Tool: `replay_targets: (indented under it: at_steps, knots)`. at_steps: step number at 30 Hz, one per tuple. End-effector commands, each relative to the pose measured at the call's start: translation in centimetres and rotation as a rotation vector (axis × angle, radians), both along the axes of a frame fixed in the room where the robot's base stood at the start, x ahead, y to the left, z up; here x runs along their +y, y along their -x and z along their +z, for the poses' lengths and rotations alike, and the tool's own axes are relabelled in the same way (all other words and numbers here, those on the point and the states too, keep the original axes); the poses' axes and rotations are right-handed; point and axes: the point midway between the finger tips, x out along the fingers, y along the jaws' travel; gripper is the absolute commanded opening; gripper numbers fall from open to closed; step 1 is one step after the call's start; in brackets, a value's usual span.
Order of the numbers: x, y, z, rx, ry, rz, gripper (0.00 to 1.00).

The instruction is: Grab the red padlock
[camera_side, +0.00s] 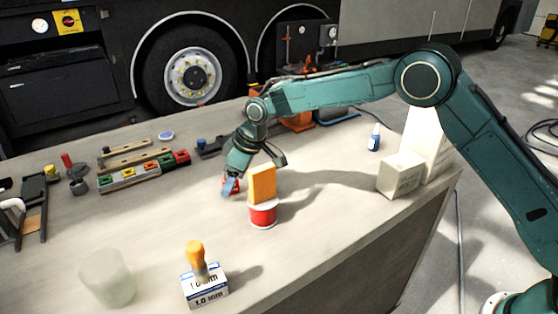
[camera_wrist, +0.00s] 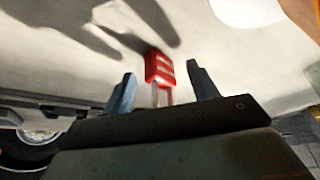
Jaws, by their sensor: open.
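The red padlock (camera_wrist: 160,68) lies on the bench, its red body between and a little beyond my fingertips in the wrist view. Its pale metal shackle (camera_wrist: 162,97) points toward the gripper palm. My gripper (camera_wrist: 160,80) is open, with one blue-grey finger on each side of the padlock and visible gaps to both. In the side view my gripper (camera_side: 230,185) is low over the bench, and the padlock (camera_side: 236,186) shows only as a small red patch, mostly hidden behind the fingers.
A rail of coloured padlocks (camera_side: 145,173) lies to the left. A small box (camera_side: 204,287) with an orange-handled tool and a frosted cup (camera_side: 106,278) stand in front.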

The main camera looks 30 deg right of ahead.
Motion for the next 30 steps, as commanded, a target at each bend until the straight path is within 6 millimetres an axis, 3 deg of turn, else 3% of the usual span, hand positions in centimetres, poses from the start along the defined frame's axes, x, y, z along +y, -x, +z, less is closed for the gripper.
replay_targets:
  at_steps: [4,13,24,30]
  knots:
    - [0.0,0.0,0.0,0.0,0.0,0.0,0.59]
    - [0.0,0.0,0.0,0.0,0.0,0.0,0.0]
    - [0.0,0.0,0.2,0.0,0.0,0.0,0.0]
    - [0.0,-0.1,1.2,-0.003,-0.001,0.0,0.0]
